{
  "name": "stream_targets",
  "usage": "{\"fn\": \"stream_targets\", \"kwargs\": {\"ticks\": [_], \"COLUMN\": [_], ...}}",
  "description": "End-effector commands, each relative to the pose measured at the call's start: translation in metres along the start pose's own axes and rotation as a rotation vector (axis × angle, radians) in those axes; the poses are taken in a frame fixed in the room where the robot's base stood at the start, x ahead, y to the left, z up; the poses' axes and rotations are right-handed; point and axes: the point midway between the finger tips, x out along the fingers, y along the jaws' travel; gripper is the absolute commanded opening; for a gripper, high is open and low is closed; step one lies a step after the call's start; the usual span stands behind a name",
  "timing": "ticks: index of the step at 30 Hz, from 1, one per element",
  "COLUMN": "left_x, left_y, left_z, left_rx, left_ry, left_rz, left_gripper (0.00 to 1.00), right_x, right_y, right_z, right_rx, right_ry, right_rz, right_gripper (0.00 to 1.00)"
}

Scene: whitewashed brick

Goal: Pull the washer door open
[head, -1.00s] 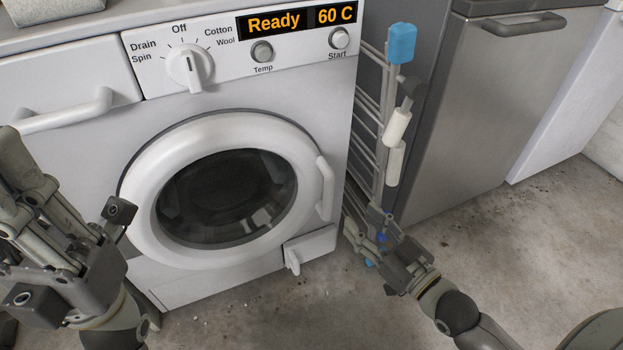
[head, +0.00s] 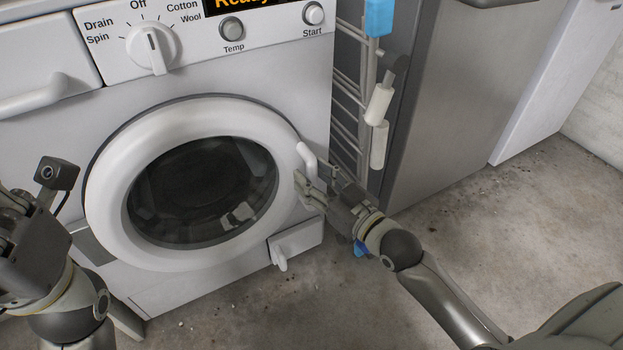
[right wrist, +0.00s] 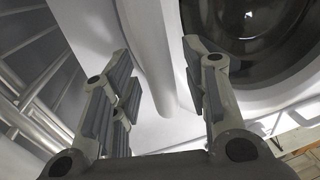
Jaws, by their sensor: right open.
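The washer (head: 250,65) has a white round door (head: 108,200) with dark glass, and it looks closed. The white curved door handle (head: 307,158) is on the right of the door ring. My right gripper (head: 316,180) is open at the handle, hiding its lower part. In the right wrist view the fingers of the right gripper (right wrist: 158,75) are spread, with the pale handle (right wrist: 150,50) running between them; I cannot tell if they touch it. My left gripper (head: 25,235) is at the left edge, partly cut off; its fingers are unclear.
A drying rack (head: 345,110) with a blue-ended tool (head: 379,17) stands close to the washer's right side. A grey appliance (head: 450,100) is beyond it. A small open flap (head: 296,240) is below the door. The concrete floor (head: 520,240) at right is clear.

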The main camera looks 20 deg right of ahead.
Motion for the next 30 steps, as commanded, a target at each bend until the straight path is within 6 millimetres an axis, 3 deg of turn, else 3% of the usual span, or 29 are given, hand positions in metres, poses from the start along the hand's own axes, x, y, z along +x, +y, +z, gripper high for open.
{"fn": "stream_targets", "kwargs": {"ticks": [14,24,30], "left_x": [0.0028,0.0028,0.0028], "left_y": [0.0008,0.0008,0.0008], "left_z": [-0.0018,-0.0019,-0.0019], "left_rx": [0.001,0.001,0.001], "left_ry": [0.014,0.015,0.015], "left_rz": [0.005,0.005,0.005], "left_gripper": [0.00,0.00,0.00], "right_x": [0.0101,0.0099,0.0099], "right_y": [-0.0003,-0.0002,-0.0002], "right_z": [-0.0005,-0.0004,-0.0004], "right_rx": [0.000,0.000,0.000], "right_ry": [0.000,0.000,-0.001], "right_rz": [-0.001,-0.001,-0.001], "right_gripper": [0.42,0.00,0.00]}}
